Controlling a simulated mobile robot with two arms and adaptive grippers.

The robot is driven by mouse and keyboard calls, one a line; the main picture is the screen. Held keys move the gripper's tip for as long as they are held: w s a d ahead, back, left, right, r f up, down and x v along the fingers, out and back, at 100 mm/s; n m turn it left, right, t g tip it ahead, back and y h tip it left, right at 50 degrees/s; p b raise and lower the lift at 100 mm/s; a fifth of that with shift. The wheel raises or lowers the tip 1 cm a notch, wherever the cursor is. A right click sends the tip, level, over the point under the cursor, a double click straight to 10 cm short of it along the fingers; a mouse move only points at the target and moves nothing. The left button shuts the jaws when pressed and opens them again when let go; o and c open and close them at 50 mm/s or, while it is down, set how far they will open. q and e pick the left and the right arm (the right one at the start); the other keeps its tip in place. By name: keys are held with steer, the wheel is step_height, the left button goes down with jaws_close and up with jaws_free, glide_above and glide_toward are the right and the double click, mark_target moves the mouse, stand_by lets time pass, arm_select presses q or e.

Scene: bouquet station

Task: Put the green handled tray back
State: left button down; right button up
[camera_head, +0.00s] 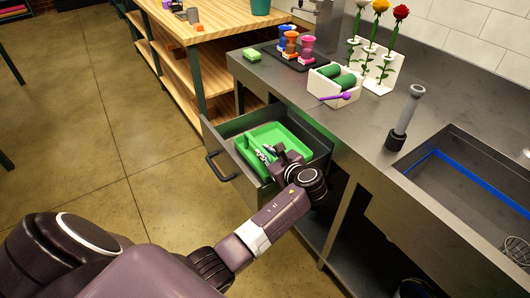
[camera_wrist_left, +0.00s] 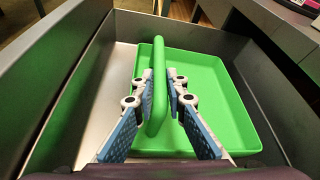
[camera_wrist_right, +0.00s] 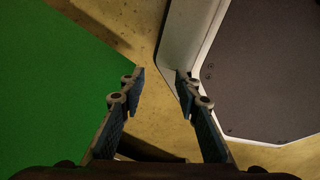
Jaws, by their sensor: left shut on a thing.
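The green handled tray (camera_head: 275,133) sits inside the pulled-out drawer (camera_head: 314,143). In the left wrist view the tray (camera_wrist_left: 215,117) lies flat in the drawer, with its upright handle (camera_wrist_left: 158,90) between my fingers. My left gripper (camera_head: 268,153) reaches down into the drawer and is shut on that handle; its fingers (camera_wrist_left: 160,78) press it from both sides. The gripper and wrist hide part of the tray in the head view. My right gripper (camera_wrist_right: 160,75) shows only in its own wrist view, open and empty, above the floor.
The steel counter (camera_head: 355,125) above the drawer holds a white holder with green rolls (camera_head: 333,80), several coloured items on a dark mat, a flower rack (camera_head: 376,66) and a grey upright tool (camera_head: 406,115). A sink (camera_head: 475,180) lies to the right. A wooden shelf unit (camera_head: 190,75) stands left.

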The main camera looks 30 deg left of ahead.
arm_select(q)
steer(key=c, duration=1.9)
jaws_free()
steer(key=shift+c, duration=0.2)
steer(key=v, duration=1.2)
steer(key=shift+f, duration=0.1)
